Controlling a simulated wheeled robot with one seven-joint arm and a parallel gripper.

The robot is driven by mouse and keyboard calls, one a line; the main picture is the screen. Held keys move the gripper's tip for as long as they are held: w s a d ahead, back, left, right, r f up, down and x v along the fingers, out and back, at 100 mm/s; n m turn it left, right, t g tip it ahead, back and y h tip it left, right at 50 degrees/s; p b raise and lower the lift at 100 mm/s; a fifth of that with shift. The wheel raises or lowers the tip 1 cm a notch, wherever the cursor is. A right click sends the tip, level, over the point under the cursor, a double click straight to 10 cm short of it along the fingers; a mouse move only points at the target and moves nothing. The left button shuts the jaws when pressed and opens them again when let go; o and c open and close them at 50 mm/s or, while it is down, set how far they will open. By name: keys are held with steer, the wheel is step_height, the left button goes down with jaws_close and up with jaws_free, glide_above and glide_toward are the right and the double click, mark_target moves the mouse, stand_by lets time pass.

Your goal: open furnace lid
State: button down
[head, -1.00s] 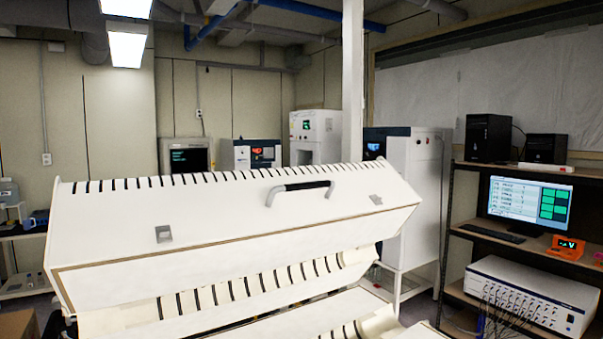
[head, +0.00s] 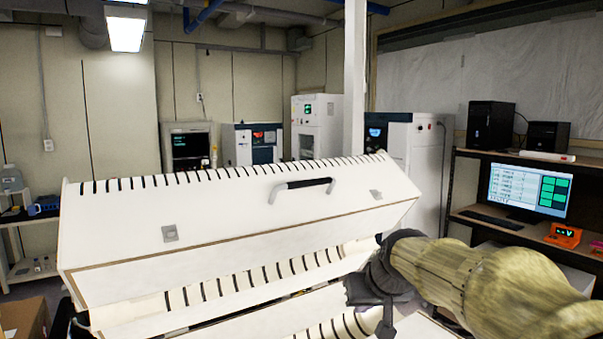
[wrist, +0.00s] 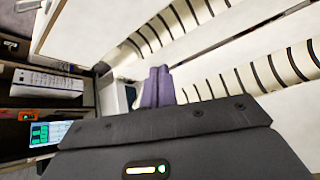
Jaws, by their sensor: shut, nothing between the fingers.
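The furnace lid (head: 240,222) is a long white panelled cover with a dark bar handle (head: 302,186) on its upper face. It stands raised, with a gap below its front edge that shows the ribbed, slotted cream lining (head: 235,290) of the furnace. My gripper (wrist: 158,88) has its two purple-grey fingers together and empty. In the head view, my arm reaches in from the right, and its dark wrist end is in front of the furnace's right end, below the lid. The fingertips are hard to make out there. The wrist view shows the slotted lining (wrist: 215,60) beyond the fingers.
To the right, a shelf holds a monitor (head: 527,192), an orange device (head: 566,236) and black boxes. White cabinets (head: 412,160) stand behind the furnace, near a white post (head: 354,80). A cardboard box (head: 25,318) is at the lower left.

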steer(key=w+a+r+y, duration=0.1)
steer(key=r, duration=0.5)
steer(key=w+a+r+n+t, duration=0.1)
steer(key=a+r, duration=0.1)
steer(key=r, duration=0.4)
steer(key=w+a+r+n+t+y+p, duration=0.1)
steer(key=a+r, duration=0.1)
steer(key=r, duration=0.5)
steer(key=shift+w+a+y, duration=0.2)
steer(key=shift+w+y, duration=0.1)
step_height(320, 180, up, 13)
steer(key=n+t+y, duration=0.2)
steer(key=n, duration=0.1)
glide_above(325, 215)
steer(key=s+a, duration=0.1)
steer(key=s, duration=0.6)
steer(key=shift+a, duration=0.15)
